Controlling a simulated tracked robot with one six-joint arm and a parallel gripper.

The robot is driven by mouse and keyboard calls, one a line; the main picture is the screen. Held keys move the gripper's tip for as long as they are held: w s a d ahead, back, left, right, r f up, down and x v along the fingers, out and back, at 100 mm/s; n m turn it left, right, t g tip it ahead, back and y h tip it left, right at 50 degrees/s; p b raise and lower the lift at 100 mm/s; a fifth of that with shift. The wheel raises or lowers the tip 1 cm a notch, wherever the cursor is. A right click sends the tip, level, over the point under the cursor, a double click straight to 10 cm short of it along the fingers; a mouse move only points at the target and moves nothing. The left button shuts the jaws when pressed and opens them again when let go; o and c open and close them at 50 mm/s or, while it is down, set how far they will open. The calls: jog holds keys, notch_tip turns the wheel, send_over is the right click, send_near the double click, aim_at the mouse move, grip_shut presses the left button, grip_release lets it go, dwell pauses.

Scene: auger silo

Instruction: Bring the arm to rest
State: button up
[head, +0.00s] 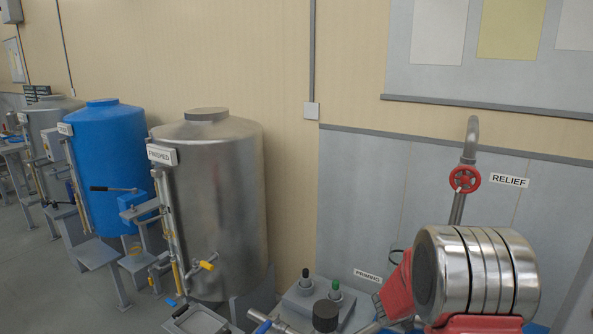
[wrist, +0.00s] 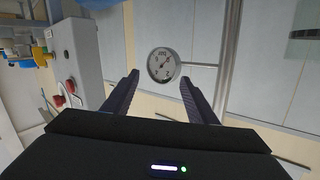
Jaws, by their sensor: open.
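My gripper (wrist: 160,78) shows in the wrist view with its two dark fingers spread apart and nothing between them. Beyond the fingertips a round dial gauge (wrist: 163,65) stands against pale panels, apart from the fingers. The gripper cannot be made out in the head view. A red and silver rounded body fills the lower right of the head view; I cannot tell for sure whether it is part of my arm.
A steel tank marked FINISHED (head: 210,190) and a blue tank (head: 108,155) stand along the wall. A red handwheel (head: 465,179) sits on a pipe beside the RELIEF sign (head: 510,180). In the wrist view, a grey box (wrist: 75,60) with red knobs is left of the fingers.

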jog(key=w+a+r+n+t+y, duration=0.2)
jog(key=w+a+r+t+y, duration=0.1)
jog(key=w+a+r+t, duration=0.15)
jog(key=s+a+r+n+t+y, duration=0.15)
jog(key=a+r+n+y, duration=0.3)
jog(key=a, duration=0.55)
jog(key=s+a+r+n+t+y, duration=0.15)
jog(key=a+r+n+y, duration=0.35)
jog(key=a, duration=0.6)
jog(key=s+a+f+n+g+y, duration=0.15)
jog(key=s+a, duration=0.25)
jog(key=s, duration=0.7)
jog(key=s+a+f+n+g+y, duration=0.1)
jog(key=s+a+n+g+y, duration=0.3)
jog(key=s, duration=0.6)
jog(key=s+f+m+g+h, duration=0.1)
jog(key=s+f+h, duration=0.1)
jog(key=s, duration=0.8)
jog(key=shift+s+d+g, duration=0.2)
jog(key=shift+d+g, duration=0.15)
jog(key=shift+g, duration=0.05)
jog(key=c, duration=0.4)
jog(key=shift+d, duration=0.15)
jog(key=shift+c, duration=0.7)
